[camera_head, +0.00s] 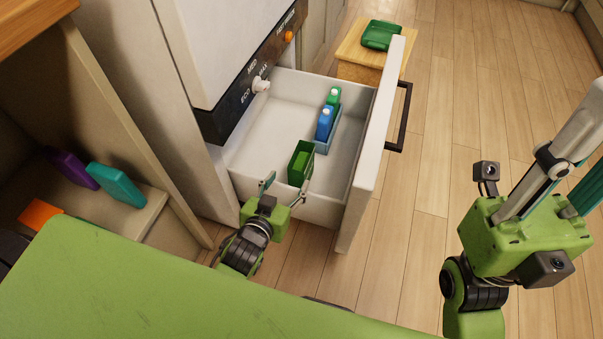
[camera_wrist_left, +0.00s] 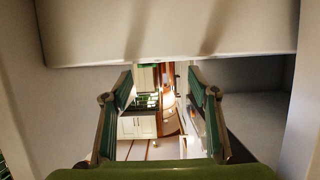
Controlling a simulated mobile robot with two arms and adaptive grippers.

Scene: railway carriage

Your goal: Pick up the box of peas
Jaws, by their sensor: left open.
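A green box (camera_head: 302,162), which I take for the box of peas, stands in the open white drawer near its front left corner. No label is readable on it. My left gripper (camera_head: 288,181) is at the near side of the drawer, with its fingers spread close to the box's near side. I cannot tell whether they touch it. In the left wrist view the left gripper (camera_wrist_left: 161,88) is open, with nothing visibly held between its fingers. The box does not show clearly there. My right gripper (camera_head: 545,200) is out at the right, away from the drawer, its fingertips partly cut off.
The drawer (camera_head: 280,119) also holds a blue bottle (camera_head: 324,124) and a green bottle (camera_head: 333,97) in a teal tray. A green case (camera_head: 381,35) lies on a wooden stool (camera_head: 357,52) behind. The floor at right is clear.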

